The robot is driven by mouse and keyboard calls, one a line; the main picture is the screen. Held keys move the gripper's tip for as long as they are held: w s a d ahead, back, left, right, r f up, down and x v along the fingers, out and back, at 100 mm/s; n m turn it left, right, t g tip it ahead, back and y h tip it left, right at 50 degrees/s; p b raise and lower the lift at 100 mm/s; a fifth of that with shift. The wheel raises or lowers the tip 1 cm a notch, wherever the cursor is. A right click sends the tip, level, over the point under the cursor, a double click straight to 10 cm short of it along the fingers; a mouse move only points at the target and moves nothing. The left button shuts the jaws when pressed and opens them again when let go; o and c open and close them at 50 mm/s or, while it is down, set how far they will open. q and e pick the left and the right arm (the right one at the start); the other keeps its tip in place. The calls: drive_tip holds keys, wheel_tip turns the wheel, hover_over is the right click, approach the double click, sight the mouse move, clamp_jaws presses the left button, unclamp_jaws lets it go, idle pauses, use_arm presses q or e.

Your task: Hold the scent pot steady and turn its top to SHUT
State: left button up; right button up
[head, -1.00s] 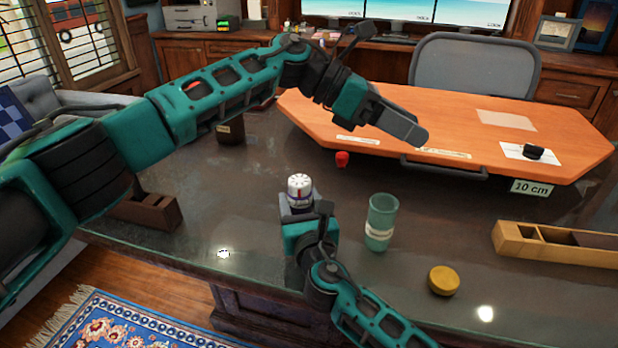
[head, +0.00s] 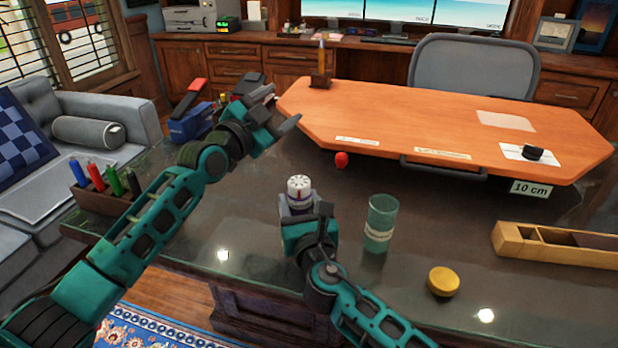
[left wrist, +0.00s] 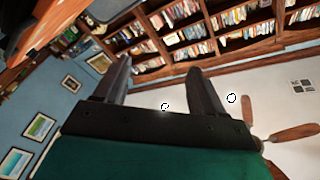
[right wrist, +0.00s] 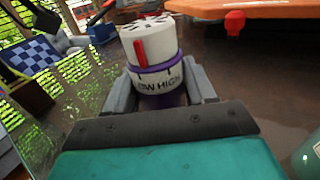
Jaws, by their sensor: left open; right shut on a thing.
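The scent pot (head: 299,191) stands upright on the dark desk, with a white slotted top, a purple band and a white lower body. My right gripper (head: 298,203) is shut around its lower body. In the right wrist view the pot (right wrist: 152,60) shows a red mark on its top's side, above the left part of the lettering. I read "LOW" partly cut off and "HIGH"; the word SHUT is not visible. My left gripper (head: 280,108) is open and empty, raised, up and left of the pot. In the left wrist view its fingers (left wrist: 160,75) are spread with nothing between them.
A green glass (head: 381,222) and a yellow disc (head: 444,281) are right of the pot. A wooden tray (head: 560,244) lies farther right. An orange board (head: 440,120) is behind, with a red thing (head: 341,160) at its edge. A marker holder (head: 105,197) is left. Desk left of the pot is clear.

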use_arm(q)
drive_tip(key=s+a+f+n+g+h, duration=0.25)
drive_tip(key=s+f+n+g, duration=0.2)
drive_tip(key=f, duration=0.25)
drive_tip(key=m+g+h, duration=0.2)
drive_tip(key=g+h, duration=0.1)
approach(309, 179)
drive_tip(key=x, duration=1)
drive_tip(key=shift+w+f, duration=0.1)
drive_tip(key=shift+w, duration=0.15)
drive_tip(key=c, duration=1)
drive_tip(key=shift+g, duration=0.25)
